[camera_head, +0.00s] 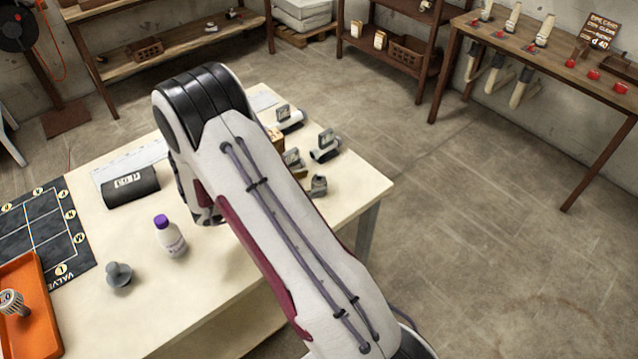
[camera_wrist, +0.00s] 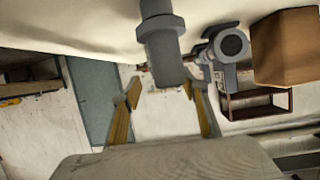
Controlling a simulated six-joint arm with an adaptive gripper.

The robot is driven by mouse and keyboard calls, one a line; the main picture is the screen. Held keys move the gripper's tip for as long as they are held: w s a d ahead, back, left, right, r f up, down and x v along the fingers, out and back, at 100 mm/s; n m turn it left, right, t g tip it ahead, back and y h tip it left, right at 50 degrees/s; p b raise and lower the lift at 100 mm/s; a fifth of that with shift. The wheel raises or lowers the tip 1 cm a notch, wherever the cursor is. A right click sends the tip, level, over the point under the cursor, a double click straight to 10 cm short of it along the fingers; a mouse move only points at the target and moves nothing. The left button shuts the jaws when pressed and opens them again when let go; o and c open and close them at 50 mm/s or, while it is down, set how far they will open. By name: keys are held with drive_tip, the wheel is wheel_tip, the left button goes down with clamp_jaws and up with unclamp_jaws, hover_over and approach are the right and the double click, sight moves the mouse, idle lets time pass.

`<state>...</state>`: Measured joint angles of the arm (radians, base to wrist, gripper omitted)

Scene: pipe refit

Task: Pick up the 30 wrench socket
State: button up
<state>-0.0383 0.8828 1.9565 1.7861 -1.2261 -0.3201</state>
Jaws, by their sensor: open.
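My gripper (camera_wrist: 160,90) shows in the wrist view with its two yellow fingers apart. A grey stepped cylinder (camera_wrist: 162,45) stands in line with the gap between the fingertips. Its near end lies about level with the tips, and I cannot tell whether they touch. I see no number on it, so I cannot confirm that it is the 30 wrench socket. In the head view my arm covers most of the gripper and whatever is at it. A ribbed grey piece with a round label (camera_head: 14,304) lies in the orange tray (camera_head: 45,335); its label is unclear.
Grey fittings with square tags (camera_head: 325,146) stand along the table's right edge. A grey fitting (camera_wrist: 229,46) and a brown block (camera_wrist: 285,48) are beside the cylinder. A purple-capped bottle (camera_head: 170,238), grey plunger-shaped piece (camera_head: 119,276) and dark labelled block (camera_head: 131,187) stand left.

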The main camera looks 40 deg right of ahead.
sight(317, 180)
drive_tip(key=shift+x, duration=2.2)
drive_tip(key=shift+w+d+r, duration=0.1)
drive_tip(key=shift+r, duration=0.1)
clamp_jaws()
